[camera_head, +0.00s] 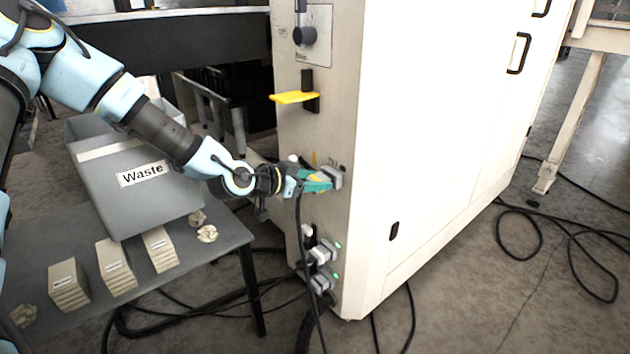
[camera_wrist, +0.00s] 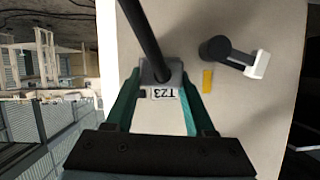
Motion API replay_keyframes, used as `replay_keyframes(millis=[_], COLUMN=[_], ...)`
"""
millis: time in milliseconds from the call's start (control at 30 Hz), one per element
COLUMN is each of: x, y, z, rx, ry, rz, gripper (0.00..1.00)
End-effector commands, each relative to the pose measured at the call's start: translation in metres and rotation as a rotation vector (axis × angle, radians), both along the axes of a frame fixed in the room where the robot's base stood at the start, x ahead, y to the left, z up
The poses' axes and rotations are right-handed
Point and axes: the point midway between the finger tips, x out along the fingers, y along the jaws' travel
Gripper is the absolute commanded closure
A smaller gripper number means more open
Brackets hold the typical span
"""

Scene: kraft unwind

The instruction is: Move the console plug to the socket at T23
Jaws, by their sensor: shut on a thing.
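My gripper (camera_head: 322,182), with teal fingers, is at the side of the cream cabinet (camera_head: 420,130). In the wrist view my gripper (camera_wrist: 163,95) is shut on the grey console plug (camera_wrist: 170,72). A black cable (camera_wrist: 147,40) runs from the plug; in the head view the cable (camera_head: 305,245) hangs down the cabinet's side. An upside-down T23 label (camera_wrist: 163,93) shows between the fingers. A grey housing (camera_head: 334,175) shows at the fingertips. The plug covers the socket face, so I cannot tell how deep it sits.
Grey connectors with green lights (camera_head: 322,252) sit lower on the cabinet. A yellow handle (camera_head: 293,98) sticks out above. A black and white knob (camera_wrist: 230,52) and a yellow mark (camera_wrist: 207,80) are nearby. The Waste bin (camera_head: 150,195) stands left; loose cables lie on the floor.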

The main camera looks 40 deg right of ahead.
Motion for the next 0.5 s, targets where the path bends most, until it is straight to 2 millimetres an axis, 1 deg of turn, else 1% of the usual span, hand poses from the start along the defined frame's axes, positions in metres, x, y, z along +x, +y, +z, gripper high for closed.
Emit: replay_keyframes(millis=[500], x=[-0.0002], y=[-0.0044], z=[0.0001], rx=[0.000], ry=[0.000], rz=[0.000], gripper=[1.00])
